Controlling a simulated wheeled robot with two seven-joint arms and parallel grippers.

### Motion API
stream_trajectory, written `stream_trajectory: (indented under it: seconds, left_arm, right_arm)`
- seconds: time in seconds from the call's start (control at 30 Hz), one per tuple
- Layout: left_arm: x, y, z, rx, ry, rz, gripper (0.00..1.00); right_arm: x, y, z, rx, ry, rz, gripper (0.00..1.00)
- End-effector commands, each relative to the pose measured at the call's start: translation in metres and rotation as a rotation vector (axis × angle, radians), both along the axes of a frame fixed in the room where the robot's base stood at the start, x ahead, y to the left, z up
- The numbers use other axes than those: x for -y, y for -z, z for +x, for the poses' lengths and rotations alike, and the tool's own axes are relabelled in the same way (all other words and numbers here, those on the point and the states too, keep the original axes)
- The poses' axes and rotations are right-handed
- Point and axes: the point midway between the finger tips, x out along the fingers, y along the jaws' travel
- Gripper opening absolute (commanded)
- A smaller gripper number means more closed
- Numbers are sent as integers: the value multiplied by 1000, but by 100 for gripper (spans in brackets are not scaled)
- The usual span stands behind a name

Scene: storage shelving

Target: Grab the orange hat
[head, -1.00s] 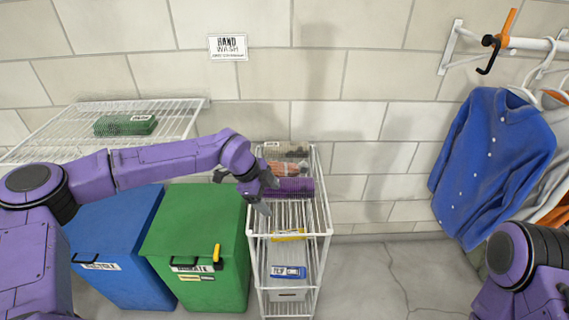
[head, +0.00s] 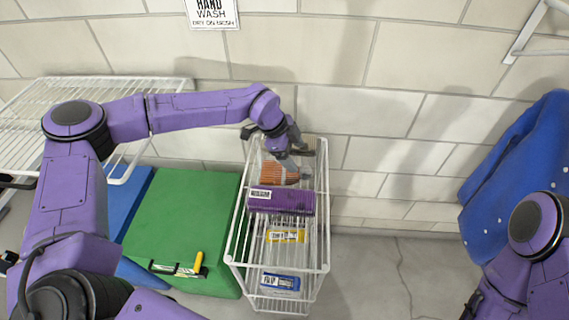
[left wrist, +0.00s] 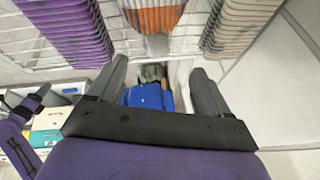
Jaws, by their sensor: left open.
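The orange hat (head: 277,172) appears as a ribbed orange item with a paler end, on the top of a white wire rack. It lies behind a purple ribbed pack (head: 281,202) with a white label. My left gripper (head: 276,150) is over the rear of the rack, beside and above the hat, and partly covers it. In the left wrist view, the open fingers (left wrist: 158,68) have nothing between them; the orange hat (left wrist: 158,18) is just beyond them at the top. Only my right arm shows at the right edge; its gripper is out of view.
The wire rack (head: 322,215) also holds yellow-labelled (head: 286,236) and blue-labelled (head: 281,281) items. In the wrist view, purple and beige stacks (left wrist: 237,25) flank the hat. Green (head: 180,215) and blue (head: 130,205) bins stand left. The wall is close behind.

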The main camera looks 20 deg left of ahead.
Motion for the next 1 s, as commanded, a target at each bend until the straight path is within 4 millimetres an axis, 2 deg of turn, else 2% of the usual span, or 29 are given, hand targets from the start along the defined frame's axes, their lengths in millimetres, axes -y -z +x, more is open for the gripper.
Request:
stream_trajectory:
  seconds: [0.1,0.23,0.37,0.5,0.73,0.77,0.93,0.97,1.0]
  left_arm:
    - [7,18,5,-4,1,2,78]
    - [13,32,10,-6,1,1,78]
    - [21,52,15,-9,1,2,78]
    - [28,74,20,-5,1,1,78]
    - [29,79,21,-3,0,1,78]
    - [29,79,21,-3,0,1,75]
    - [29,79,21,-4,0,1,20]
    - [29,79,21,-4,0,1,13]
    - [29,79,21,-4,0,1,13]
  right_arm:
    - [0,-8,-1,-1,0,0,43]
    - [0,-14,-1,-2,0,0,43]
    - [0,-31,0,-1,0,1,43]
    - [0,-34,0,0,0,0,43]
    - [0,-33,0,-1,0,0,43]
    - [0,-33,0,-1,0,0,43]
    - [0,-33,0,-1,0,0,43]
    - [0,-33,0,-1,0,0,43]
    - [0,-33,0,-1,0,0,43]
